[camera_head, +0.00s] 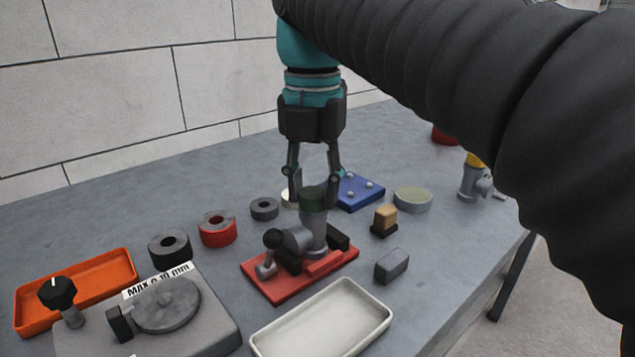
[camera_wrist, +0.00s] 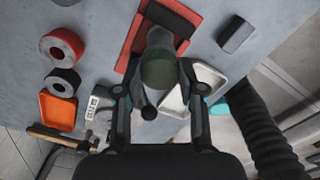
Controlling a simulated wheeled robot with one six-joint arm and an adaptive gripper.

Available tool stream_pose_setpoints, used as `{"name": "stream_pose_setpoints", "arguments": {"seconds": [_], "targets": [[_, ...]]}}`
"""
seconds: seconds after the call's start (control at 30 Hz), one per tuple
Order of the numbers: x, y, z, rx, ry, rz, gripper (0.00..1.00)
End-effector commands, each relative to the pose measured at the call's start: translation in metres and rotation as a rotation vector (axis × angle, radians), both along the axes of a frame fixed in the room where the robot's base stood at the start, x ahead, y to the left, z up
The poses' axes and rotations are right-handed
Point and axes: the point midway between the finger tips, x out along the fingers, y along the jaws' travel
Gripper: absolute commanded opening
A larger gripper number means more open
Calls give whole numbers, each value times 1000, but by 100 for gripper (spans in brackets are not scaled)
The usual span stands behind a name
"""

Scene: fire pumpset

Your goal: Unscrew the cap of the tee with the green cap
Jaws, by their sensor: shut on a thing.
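The tee (camera_head: 312,232) is a grey fitting standing upright on a red base plate (camera_head: 330,269), with a side branch ending in a dark ball-like knob (camera_head: 273,238). Its dark green cap (camera_head: 313,197) is on top. My gripper (camera_head: 314,200) comes down from above and is shut on the green cap, one finger on each side. In the wrist view the cap (camera_wrist: 158,70) shows from above between the fingers of my gripper (camera_wrist: 160,90). Part of the cap's sides is hidden behind the fingertips.
A white tray (camera_head: 377,320) lies in front, with a grey block (camera_head: 392,266) at its right. Red (camera_head: 217,232) and black rings (camera_head: 170,253) stand left, beside an orange tray (camera_head: 120,266). A blue plate (camera_head: 360,190) lies behind. A yellow-capped fitting (camera_head: 472,182) stands right.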

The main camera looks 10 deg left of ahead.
Motion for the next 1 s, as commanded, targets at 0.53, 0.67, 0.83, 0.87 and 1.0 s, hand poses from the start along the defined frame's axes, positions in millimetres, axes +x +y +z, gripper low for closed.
{"name": "stream_pose_setpoints", "arguments": {"seconds": [0.53, 0.67, 0.83, 0.87, 1.0], "targets": [[0, 0, 0, 0, 1, 263, 0], [0, 0, 0, 0, 1, 287, 0], [0, 0, 0, 0, 1, 454, 0], [0, 0, 0, 0, 1, 488, 0], [0, 0, 0, 0, 1, 614, 0]]}}
